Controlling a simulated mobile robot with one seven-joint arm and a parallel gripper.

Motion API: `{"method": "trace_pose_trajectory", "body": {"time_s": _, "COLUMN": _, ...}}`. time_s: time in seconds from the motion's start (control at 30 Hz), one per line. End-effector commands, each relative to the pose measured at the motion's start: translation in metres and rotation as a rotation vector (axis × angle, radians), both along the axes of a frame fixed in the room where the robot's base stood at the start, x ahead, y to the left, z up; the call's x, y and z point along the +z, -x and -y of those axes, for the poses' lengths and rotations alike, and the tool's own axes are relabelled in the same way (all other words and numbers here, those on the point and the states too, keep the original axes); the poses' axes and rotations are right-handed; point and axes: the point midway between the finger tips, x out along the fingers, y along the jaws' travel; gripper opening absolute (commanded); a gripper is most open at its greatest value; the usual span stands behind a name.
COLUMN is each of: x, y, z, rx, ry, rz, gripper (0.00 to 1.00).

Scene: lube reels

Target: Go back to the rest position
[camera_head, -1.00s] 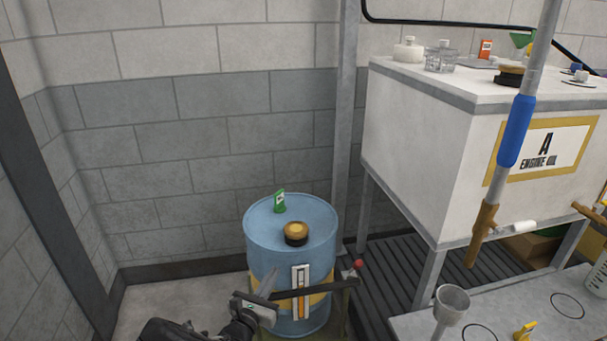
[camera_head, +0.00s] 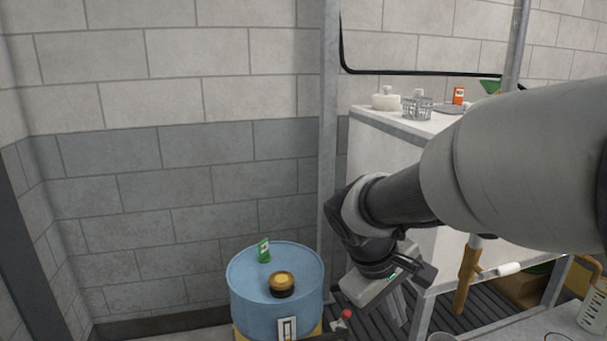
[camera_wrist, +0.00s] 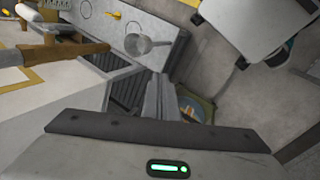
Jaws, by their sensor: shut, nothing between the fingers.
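My gripper (camera_wrist: 161,82) shows in the wrist view with its two fingers together and nothing between them. In the head view my arm reaches in from the right, and the gripper's body (camera_head: 365,290) hangs in front of the white tank's lower left side, right of the blue drum. The gripper is apart from the drum in the picture.
The blue drum (camera_head: 247,290) carries a black-and-yellow cap (camera_head: 281,284) and a green item (camera_head: 264,250). The white tank (camera_head: 375,150) stands behind my arm. A grey funnel (camera_wrist: 148,44) shows in the wrist view. The wall area at left is clear.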

Motion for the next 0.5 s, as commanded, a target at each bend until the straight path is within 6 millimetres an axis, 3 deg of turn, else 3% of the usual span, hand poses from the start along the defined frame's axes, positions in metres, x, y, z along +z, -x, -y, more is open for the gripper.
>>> {"method": "trace_pose_trajectory", "body": {"time_s": 0.1, "x": 0.027, "y": 0.040, "z": 0.002, "rx": -0.133, "ry": -0.170, "rz": 0.103, "gripper": 0.00}}
{"method": "trace_pose_trajectory", "body": {"time_s": 0.2, "x": 0.040, "y": 0.066, "z": -0.003, "rx": -0.214, "ry": -0.277, "rz": 0.171, "gripper": 0.00}}
{"method": "trace_pose_trajectory", "body": {"time_s": 0.5, "x": 0.062, "y": 0.112, "z": -0.017, "rx": -0.362, "ry": -0.477, "rz": 0.333, "gripper": 0.00}}
